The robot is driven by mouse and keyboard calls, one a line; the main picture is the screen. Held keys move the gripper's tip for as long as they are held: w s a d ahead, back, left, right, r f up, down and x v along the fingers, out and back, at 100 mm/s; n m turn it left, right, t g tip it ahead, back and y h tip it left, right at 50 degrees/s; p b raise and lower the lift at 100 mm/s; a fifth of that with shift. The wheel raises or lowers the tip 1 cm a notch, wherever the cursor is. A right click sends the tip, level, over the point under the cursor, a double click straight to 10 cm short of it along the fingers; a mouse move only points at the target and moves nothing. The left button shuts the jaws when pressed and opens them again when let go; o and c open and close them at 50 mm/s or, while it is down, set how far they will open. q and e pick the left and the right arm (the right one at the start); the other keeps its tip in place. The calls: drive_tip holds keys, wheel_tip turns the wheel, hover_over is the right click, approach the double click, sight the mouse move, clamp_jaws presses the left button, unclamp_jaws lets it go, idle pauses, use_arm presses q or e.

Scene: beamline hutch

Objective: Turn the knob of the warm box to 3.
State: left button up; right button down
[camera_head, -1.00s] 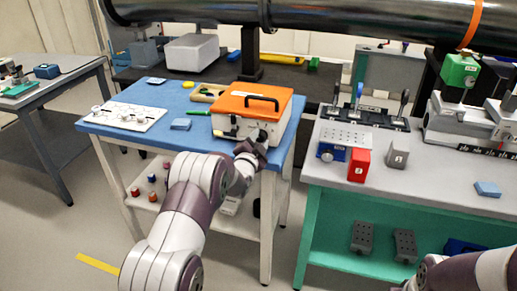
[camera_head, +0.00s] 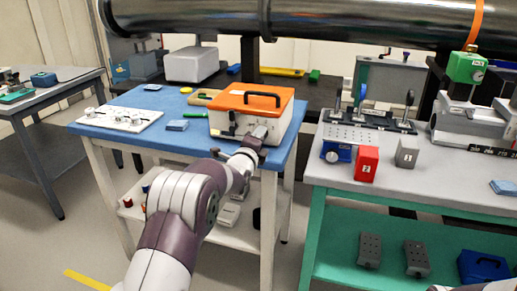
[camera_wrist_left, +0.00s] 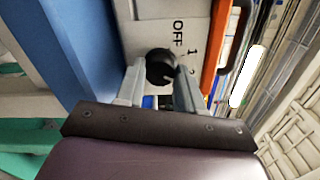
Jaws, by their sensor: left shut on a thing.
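The warm box (camera_head: 236,125) is white with an orange lid (camera_head: 240,97) and a black handle, and stands on the blue table top. My left gripper (camera_head: 262,136) is at its front face. In the left wrist view, the black knob (camera_wrist_left: 159,66) sits between the two fingers of my left gripper (camera_wrist_left: 157,82), which is shut on it. The printed OFF and 1 on the white panel (camera_wrist_left: 155,30) show above and beside the knob; the other marks are partly hidden by a finger. I cannot tell the knob's setting. My right gripper is out of view.
A white plate with small knobs (camera_head: 117,119) and a blue block (camera_head: 177,125) lie left of the box. To the right, the grey bench (camera_head: 420,175) holds a red block (camera_head: 367,163), a grey block (camera_head: 406,151) and instruments. A large dark pipe (camera_head: 200,17) crosses behind.

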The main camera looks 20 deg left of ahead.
use_arm(q)
drive_tip(key=m+b, duration=0.1)
drive_tip(key=b, duration=0.1)
drive_tip(key=m+b, duration=0.1)
drive_tip(key=m, duration=0.1)
drive_tip(key=shift+f+m+b, duration=0.3)
drive_tip(key=shift+f+b, duration=0.1)
drive_tip(key=shift+r+m+b, duration=0.25)
drive_tip(key=shift+m+b, duration=1.15)
drive_tip(key=shift+b, duration=0.25)
drive_tip(key=o, duration=1)
drive_tip(key=shift+o, duration=0.2)
drive_tip(key=shift+r, duration=0.1)
drive_tip(key=s, duration=1.2)
drive_tip(key=shift+s+a, duration=0.2)
drive_tip(key=shift+s, duration=0.15)
